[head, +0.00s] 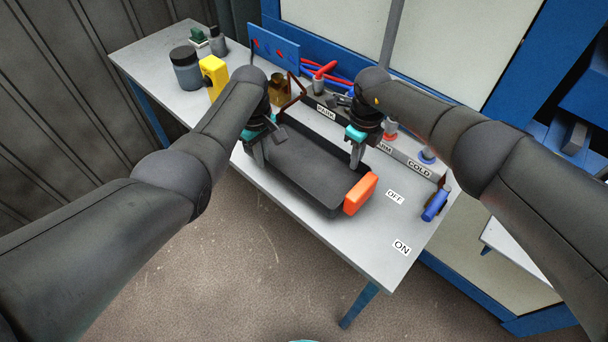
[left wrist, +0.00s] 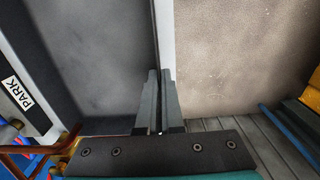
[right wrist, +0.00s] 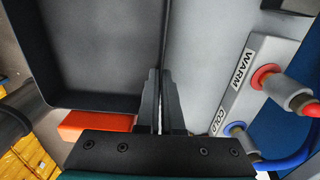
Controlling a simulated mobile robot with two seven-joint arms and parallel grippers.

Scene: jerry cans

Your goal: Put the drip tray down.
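The drip tray (head: 310,171) is a dark grey, empty, shallow tray over the front half of the white table (head: 375,245). An orange block (head: 360,194) sits at its right end and also shows in the right wrist view (right wrist: 97,124). My left gripper (head: 260,158) is shut on the tray's left part of the rim; in the left wrist view its fingers (left wrist: 158,122) pinch the thin wall. My right gripper (head: 356,160) is shut on the far rim; its fingers (right wrist: 164,122) close on the wall. Whether the tray's bottom touches the table cannot be told.
Behind the tray runs a grey strip with labels PARK (head: 326,113), WARM and COLD (head: 419,169), with taps and hoses. A blue-handled item (head: 435,206) lies at right, near labels OFF and ON. A yellow can (head: 214,77) and dark jar (head: 186,69) stand at left.

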